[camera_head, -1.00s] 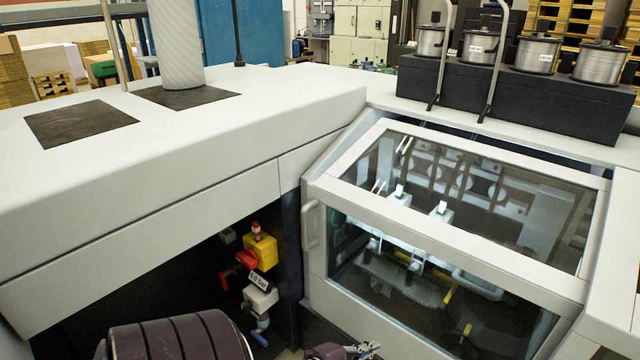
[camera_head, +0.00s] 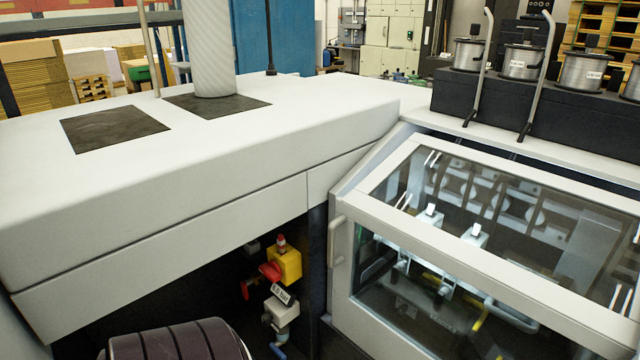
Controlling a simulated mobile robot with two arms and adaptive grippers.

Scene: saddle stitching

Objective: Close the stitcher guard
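The stitcher guard (camera_head: 480,268) is a pale-framed cover with clear panels, at the right of the head view. It has a sloping top panel and a front panel, and it sits down over the stitching mechanism. I see no clear gap along its visible upper edge. Its right side and lower edge are cut off by the picture. A pale handle (camera_head: 336,241) stands on its left side. Stitching heads (camera_head: 474,235) show through the panels.
A long white machine housing (camera_head: 210,170) fills the left. Below it, a dark recess holds a yellow and red valve unit (camera_head: 287,264). Wire spools (camera_head: 524,60) stand on a black block (camera_head: 500,108) behind the guard. Two bent metal rods rise there.

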